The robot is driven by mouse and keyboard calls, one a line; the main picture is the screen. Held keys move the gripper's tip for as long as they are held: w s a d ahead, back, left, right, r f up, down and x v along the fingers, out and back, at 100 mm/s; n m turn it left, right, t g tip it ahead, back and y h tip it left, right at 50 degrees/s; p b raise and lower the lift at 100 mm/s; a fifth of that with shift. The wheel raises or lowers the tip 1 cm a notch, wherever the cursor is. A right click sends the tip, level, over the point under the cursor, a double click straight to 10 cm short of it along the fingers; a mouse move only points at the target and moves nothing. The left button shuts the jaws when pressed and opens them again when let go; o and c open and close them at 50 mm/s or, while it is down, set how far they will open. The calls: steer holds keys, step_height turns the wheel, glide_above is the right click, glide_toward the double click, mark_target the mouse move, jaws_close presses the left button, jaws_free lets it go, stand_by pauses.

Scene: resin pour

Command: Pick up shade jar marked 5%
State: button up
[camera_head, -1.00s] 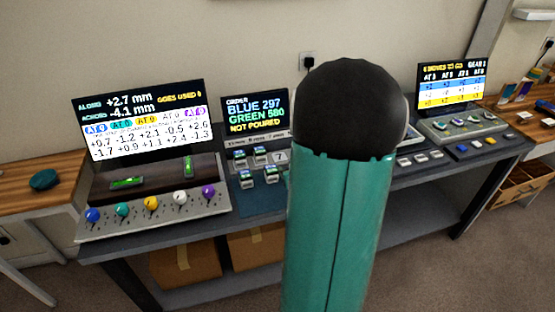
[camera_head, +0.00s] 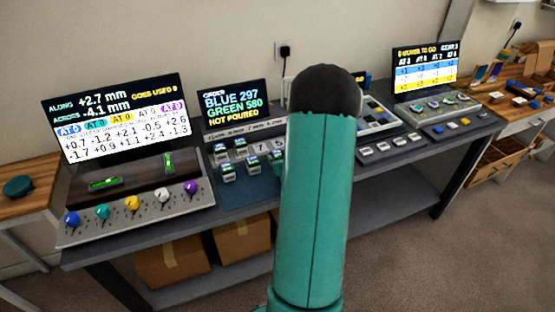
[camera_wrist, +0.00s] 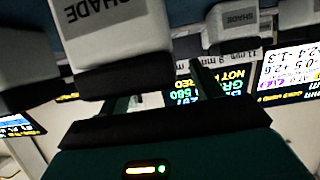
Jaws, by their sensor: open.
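Several small grey-white shade jars with dark and green tops (camera_head: 228,170) stand in rows on the middle of the bench in the head view. Their percent marks are too small to read, so I cannot tell which is 5%. In the wrist view, a large pale jar lettered SHADE (camera_wrist: 115,30) is close at the top, and another SHADE jar (camera_wrist: 238,20) is to its right. My gripper (camera_wrist: 158,88) is open, its dark fingers just below these jars in the picture, with no jar seen between them.
A panel with coloured knobs (camera_head: 130,215) and a screen (camera_head: 118,118) stand at the left. An order screen (camera_head: 234,106) reads blue 297, green 580, not poured. Another screen (camera_head: 427,70) and control panel (camera_head: 440,112) are at the right. Cardboard boxes (camera_head: 172,262) sit below.

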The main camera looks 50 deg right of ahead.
mark_target(277, 153)
steer(key=x, duration=0.4)
steer(key=shift+f, duration=0.1)
steer(key=shift+s, duration=0.1)
steer(key=c, duration=1.1)
